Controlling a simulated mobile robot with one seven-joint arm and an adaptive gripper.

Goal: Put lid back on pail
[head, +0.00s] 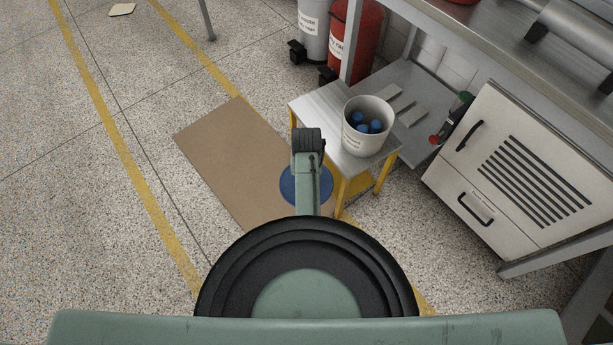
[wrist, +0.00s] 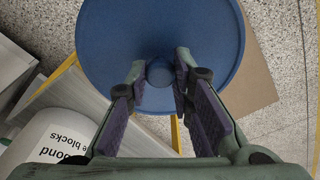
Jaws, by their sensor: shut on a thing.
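The lid is a round blue disc (wrist: 160,35) with a small knob (wrist: 160,72) in its middle. In the wrist view my gripper (wrist: 160,76) has its two fingers on either side of the knob, shut on it. In the head view the lid (head: 297,186) shows partly behind my arm, to the left of the stool. The pail is a white tub (head: 355,142) standing upright and uncovered on the stool, with blue things inside. Part of the labelled pail (wrist: 52,143) shows at lower left in the wrist view. My fingertips are hidden in the head view.
The pail stands on a small metal stool (head: 318,113) with yellow legs. A brown cardboard sheet (head: 222,150) lies on the floor to its left. A grey workbench (head: 468,38) and white cabinet (head: 520,165) stand at right. Red and grey bins (head: 357,45) are behind. Left floor is mostly clear.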

